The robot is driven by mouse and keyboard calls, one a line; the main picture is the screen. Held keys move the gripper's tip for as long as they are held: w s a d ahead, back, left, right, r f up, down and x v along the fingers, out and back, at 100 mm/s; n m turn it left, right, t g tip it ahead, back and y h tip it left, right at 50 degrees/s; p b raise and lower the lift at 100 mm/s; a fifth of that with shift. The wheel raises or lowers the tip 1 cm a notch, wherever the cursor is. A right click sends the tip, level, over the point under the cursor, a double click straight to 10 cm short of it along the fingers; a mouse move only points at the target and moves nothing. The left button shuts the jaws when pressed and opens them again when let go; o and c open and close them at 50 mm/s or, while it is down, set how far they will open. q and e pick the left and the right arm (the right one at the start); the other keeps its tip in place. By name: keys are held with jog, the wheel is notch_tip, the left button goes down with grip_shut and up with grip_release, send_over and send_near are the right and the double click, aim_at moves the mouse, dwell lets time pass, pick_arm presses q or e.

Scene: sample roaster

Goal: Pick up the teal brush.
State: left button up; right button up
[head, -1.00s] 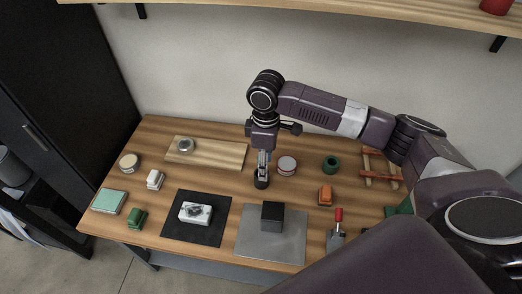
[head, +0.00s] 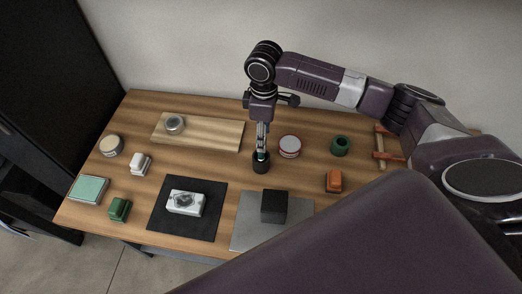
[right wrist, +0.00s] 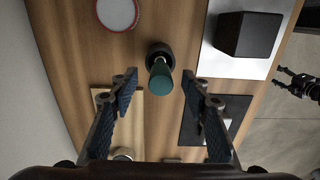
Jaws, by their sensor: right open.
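The teal brush (right wrist: 160,77) shows in the right wrist view as a teal round-ended handle pointing up at the camera. Its lower end is in or on a dark round holder (right wrist: 160,52); which one is hidden. In the head view the dark holder (head: 261,165) stands on the table directly below my right gripper (head: 262,147). In the right wrist view my right gripper (right wrist: 161,85) is open, its two fingers apart on either side of the handle, touching nothing. My left gripper (right wrist: 284,78) shows small at the right edge of that view, its fingers apart and empty.
A red-rimmed round tin (head: 290,146) and a green cup (head: 340,146) stand right of the holder. A wooden board (head: 215,135) lies to the left. A black block (head: 274,206) on a grey plate (head: 248,236) and a black mat (head: 208,228) lie in front.

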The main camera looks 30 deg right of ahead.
jog(key=shift+s+a+f, duration=0.15)
jog(key=shift+f, duration=0.7)
jog(key=f, duration=0.1)
jog(key=f+p, duration=0.1)
jog(key=f, duration=0.2)
jog(key=shift+w+a+f, duration=0.15)
jog(key=shift+w+f, duration=0.15)
jog(key=shift+s, duration=0.1)
grip_shut()
